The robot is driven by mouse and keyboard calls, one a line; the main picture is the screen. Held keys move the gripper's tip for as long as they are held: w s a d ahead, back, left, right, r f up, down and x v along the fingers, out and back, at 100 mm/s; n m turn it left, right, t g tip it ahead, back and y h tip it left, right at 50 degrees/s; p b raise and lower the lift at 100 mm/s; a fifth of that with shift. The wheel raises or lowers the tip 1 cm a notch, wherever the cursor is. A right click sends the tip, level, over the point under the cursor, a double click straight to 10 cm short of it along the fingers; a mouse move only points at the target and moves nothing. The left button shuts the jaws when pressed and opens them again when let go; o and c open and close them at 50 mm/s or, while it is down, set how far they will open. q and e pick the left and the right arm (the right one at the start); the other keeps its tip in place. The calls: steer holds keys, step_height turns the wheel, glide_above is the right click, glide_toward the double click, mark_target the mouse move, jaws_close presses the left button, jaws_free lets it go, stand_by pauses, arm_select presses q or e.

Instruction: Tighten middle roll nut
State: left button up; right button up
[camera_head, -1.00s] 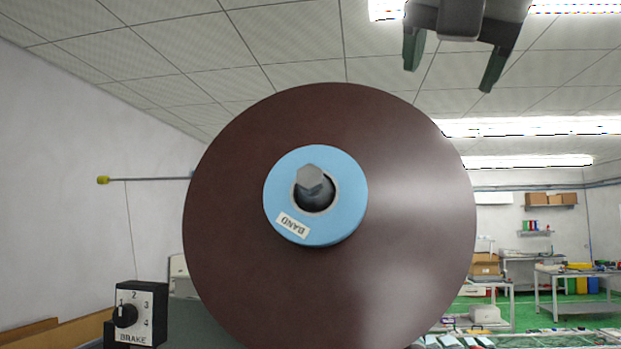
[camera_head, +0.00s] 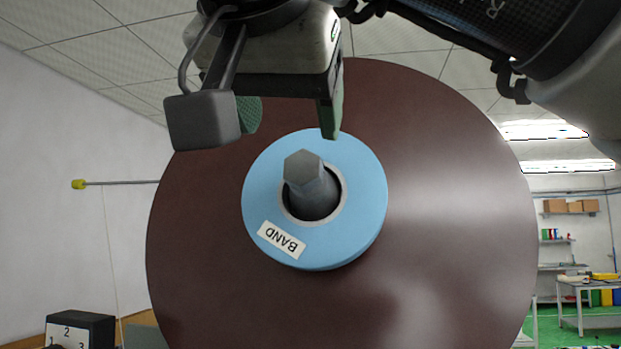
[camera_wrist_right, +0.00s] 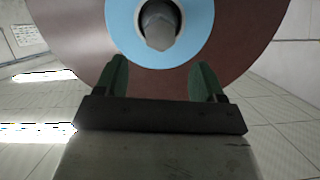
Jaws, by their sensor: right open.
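The grey hexagonal nut (camera_head: 303,167) sticks out from the middle of a light-blue core (camera_head: 362,205) labelled BAND, at the centre of a large dark-brown roll (camera_head: 450,220). My right gripper (camera_head: 290,125) is open and empty, just above the nut in the head view, its green-padded fingers apart. One finger overlaps the upper edge of the blue core in the picture; I cannot tell if they touch. In the right wrist view the nut (camera_wrist_right: 159,32) lies beyond the gap between the two fingers (camera_wrist_right: 161,80). My left gripper is not in view.
A black brake dial box (camera_head: 80,328) is at the lower left, partly cut off. A thin rod with a yellow tip (camera_head: 79,184) sticks out left of the roll. Shelves and a workbench (camera_head: 588,285) stand far back on the right.

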mark_target(302, 165)
steer(key=p+x, duration=0.1)
steer(key=x, duration=0.2)
steer(key=shift+w+f+p, duration=0.2)
steer(key=shift+w+p, duration=0.1)
steer(key=x, duration=0.4)
steer(key=shift+r+p, duration=0.1)
steer(key=shift+p, duration=0.25)
steer(key=shift+x, duration=0.8)
steer(key=shift+s, duration=0.3)
steer(key=shift+c, duration=0.3)
steer(key=shift+w, duration=0.1)
steer(key=c, duration=0.9)
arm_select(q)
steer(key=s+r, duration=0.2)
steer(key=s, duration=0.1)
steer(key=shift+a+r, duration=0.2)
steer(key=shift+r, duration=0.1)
